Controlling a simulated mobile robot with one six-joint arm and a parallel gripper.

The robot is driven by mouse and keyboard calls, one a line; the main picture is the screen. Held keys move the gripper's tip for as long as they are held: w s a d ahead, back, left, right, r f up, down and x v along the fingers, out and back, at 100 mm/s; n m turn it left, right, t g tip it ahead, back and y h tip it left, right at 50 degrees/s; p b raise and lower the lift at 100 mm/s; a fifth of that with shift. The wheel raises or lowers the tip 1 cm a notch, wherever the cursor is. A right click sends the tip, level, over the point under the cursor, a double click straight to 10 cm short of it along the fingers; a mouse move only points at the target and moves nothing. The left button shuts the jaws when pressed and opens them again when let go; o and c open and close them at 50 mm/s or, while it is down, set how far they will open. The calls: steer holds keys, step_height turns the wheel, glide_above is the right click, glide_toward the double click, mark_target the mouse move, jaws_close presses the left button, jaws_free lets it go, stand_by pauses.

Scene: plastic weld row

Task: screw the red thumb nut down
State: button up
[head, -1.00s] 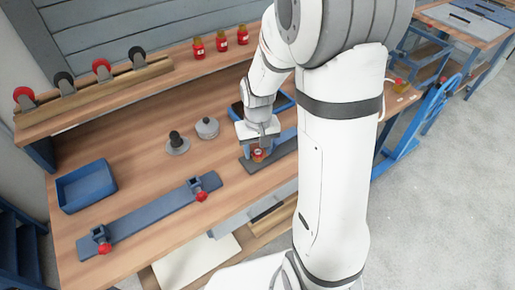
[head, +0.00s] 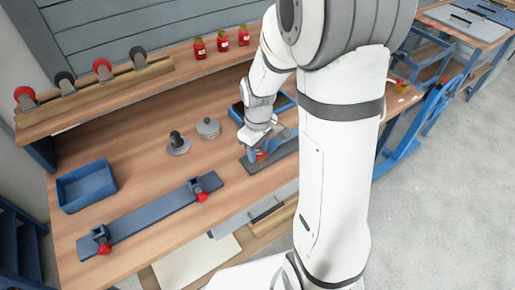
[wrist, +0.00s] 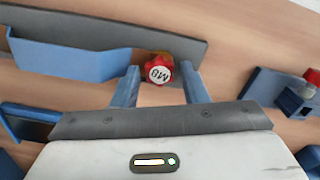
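The red thumb nut (wrist: 159,69), marked M8 on its pale top, sits on a dark grey base plate (wrist: 190,47) beside a blue upright bracket (wrist: 70,60). An orange-brown piece shows just behind the nut. My gripper (wrist: 160,70) has its two blue fingers on either side of the nut, with a visible gap on each side. It is open and holds nothing. In the head view, my gripper (head: 258,152) is low over the plate, and the nut (head: 262,156) is partly hidden by a finger. Its thread is hidden.
A blue clamp bar (head: 150,218) with red knobs lies at front left, near a blue tray (head: 86,186). A grey lidded pot (head: 208,127) and a black-knobbed piece (head: 177,143) stand left of my gripper. A dark blue tray (head: 283,101) lies behind it.

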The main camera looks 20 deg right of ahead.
mark_target(259, 153)
steer(key=c, duration=0.7)
steer(key=m, duration=1)
steer(key=shift+d+f+m, duration=0.1)
steer(key=shift+m, duration=0.2)
steer(key=o, duration=1.4)
steer(key=shift+o, duration=0.2)
steer(key=shift+r+p, duration=2.55)
steer(key=shift+r, duration=1.1)
steer(key=shift+f, duration=0.1)
